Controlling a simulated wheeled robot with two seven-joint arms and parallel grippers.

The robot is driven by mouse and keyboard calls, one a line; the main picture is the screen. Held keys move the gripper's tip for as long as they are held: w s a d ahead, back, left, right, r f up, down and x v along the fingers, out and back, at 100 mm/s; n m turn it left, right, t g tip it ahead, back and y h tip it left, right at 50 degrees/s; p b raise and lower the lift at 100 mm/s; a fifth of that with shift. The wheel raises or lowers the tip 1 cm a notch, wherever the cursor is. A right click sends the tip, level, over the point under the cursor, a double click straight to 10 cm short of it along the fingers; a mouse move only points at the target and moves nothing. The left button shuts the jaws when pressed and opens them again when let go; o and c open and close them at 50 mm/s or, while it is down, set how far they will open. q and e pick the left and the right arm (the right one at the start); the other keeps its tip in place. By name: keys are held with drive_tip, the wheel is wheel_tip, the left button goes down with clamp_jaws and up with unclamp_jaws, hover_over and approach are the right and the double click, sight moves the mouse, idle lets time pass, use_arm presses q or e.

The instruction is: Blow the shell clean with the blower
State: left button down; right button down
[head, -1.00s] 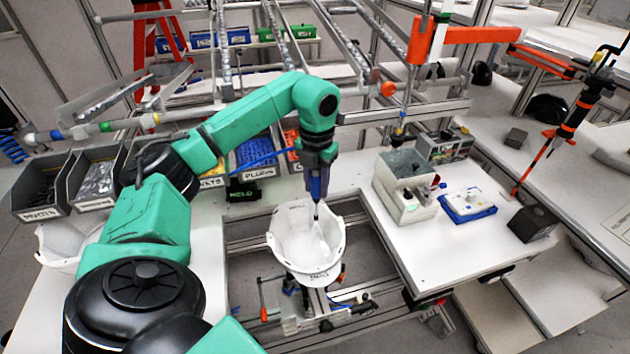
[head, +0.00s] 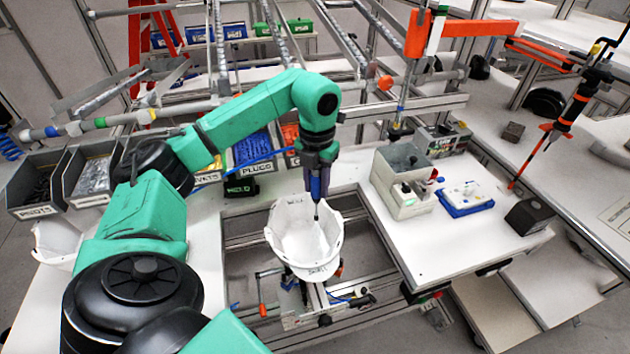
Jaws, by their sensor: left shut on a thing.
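The white helmet shell (head: 290,262) sits open side up on a fixture in the gap between the white table tops. My left gripper (head: 317,178) points down above the shell's right part. It is shut on the blower (head: 315,190), a dark blue tool whose thin nozzle points down to the shell's opening. Whether the nozzle tip touches the shell I cannot tell. A blue hose runs left from the gripper. My right gripper is not in view.
A second white shell (head: 55,245) lies at the left, partly behind my arm. Part bins (head: 90,172) line the back left. A grey box (head: 402,192) and a blue-and-white tray (head: 466,198) stand on the right table. An orange arm (head: 460,32) hangs over the back right.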

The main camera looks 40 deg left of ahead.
use_arm(q)
drive_tip(key=shift+s+d, duration=0.8)
drive_tip(key=shift+d, duration=0.35)
drive_tip(key=c, duration=1.3)
unclamp_jaws()
drive_tip(key=shift+c, duration=0.7)
wheel_tip(320, 180, up, 10)
drive_tip(key=shift+p, duration=0.35)
